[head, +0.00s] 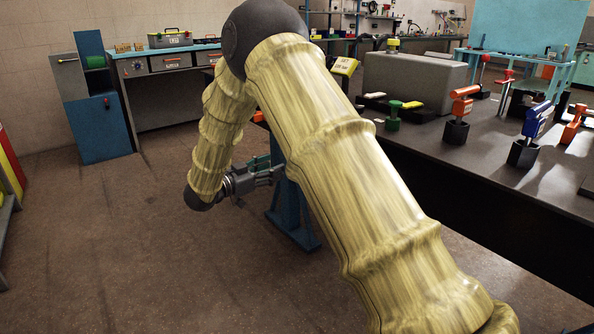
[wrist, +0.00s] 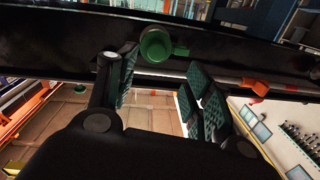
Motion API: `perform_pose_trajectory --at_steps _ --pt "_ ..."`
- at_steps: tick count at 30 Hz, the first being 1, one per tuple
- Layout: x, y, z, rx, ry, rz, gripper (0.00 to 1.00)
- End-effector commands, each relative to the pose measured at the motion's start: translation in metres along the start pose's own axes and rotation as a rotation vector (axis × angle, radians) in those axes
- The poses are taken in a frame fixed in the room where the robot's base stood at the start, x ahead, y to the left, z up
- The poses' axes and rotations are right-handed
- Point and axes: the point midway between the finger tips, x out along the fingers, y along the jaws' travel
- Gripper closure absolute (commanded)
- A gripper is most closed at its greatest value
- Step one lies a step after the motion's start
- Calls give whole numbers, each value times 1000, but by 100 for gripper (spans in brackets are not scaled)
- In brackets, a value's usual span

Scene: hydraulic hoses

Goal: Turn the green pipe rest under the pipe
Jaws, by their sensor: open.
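In the wrist view a round green piece with a short green arm to its right, seemingly the green pipe rest (wrist: 155,46), sits against a long dark band. It lies beyond and slightly above the gap between my fingers. My gripper (wrist: 162,80) is open, with green ribbed pads and nothing between them. In the head view my gripper (head: 272,172) is low, in front of a blue stand (head: 290,212); my arm hides part of that area. A green post (head: 393,117) stands on the dark bench; I cannot tell if it is the same piece.
The dark bench (head: 470,170) fills the right side, with orange (head: 462,104) and blue (head: 535,122) fittings on black bases. A grey block (head: 415,82) stands towards its back. A blue cabinet (head: 100,128) stands at the left. The brown floor (head: 120,240) at left is clear.

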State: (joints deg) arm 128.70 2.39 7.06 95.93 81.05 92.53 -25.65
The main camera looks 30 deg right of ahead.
Motion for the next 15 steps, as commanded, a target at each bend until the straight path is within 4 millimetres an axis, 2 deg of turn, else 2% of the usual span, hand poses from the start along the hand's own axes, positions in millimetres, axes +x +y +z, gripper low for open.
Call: perform_pose_trajectory --at_steps 8,15 --pt "10 1 -6 19 5 42 49" --pt "45 2 -5 18 5 41 49"
